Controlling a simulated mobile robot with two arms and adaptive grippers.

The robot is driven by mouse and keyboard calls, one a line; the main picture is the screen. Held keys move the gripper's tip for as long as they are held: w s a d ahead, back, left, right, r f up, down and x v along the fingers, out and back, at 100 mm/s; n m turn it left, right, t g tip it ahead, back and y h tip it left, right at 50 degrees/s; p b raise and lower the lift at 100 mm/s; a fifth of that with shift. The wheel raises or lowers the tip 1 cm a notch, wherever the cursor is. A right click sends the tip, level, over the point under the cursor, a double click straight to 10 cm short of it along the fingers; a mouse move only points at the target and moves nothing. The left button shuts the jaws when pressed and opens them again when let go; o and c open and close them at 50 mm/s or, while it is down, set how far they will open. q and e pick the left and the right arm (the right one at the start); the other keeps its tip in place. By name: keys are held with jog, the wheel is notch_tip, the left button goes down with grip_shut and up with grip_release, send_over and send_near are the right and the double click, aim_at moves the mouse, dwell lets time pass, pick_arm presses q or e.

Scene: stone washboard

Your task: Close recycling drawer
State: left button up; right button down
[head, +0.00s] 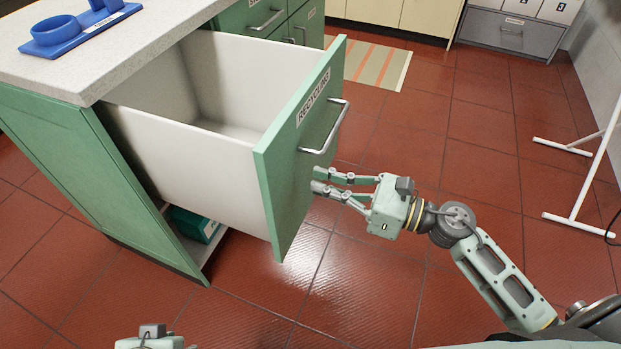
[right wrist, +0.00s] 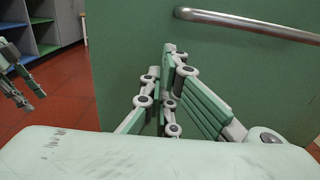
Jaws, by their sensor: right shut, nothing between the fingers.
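The green recycling drawer (head: 268,185) is pulled well out of the counter, its white interior empty where visible. Its front bears a "RECYCLING" label (head: 313,97) and a metal bar handle (head: 327,128), which also shows in the right wrist view (right wrist: 245,23). My right gripper (head: 316,180) is shut and empty, its fingertips at the drawer front below the handle. In the right wrist view its fingers (right wrist: 170,52) point at the green panel; I cannot tell if they touch. My left gripper (right wrist: 22,95) shows partly at the left edge of that view; its jaw state is unclear.
The stone-topped counter (head: 150,45) holds a blue object (head: 75,30). A teal box (head: 195,225) lies in the cabinet under the drawer. A striped mat (head: 375,65) lies behind, and a white stand (head: 580,185) is at right. Red tiled floor (head: 450,130) around my right arm is clear.

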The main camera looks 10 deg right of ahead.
aim_at(296, 178)
pick_arm(q)
jog(key=shift+r, duration=0.15)
pick_arm(e)
jog(key=shift+x, duration=1.55)
jog(key=shift+a, duration=0.1)
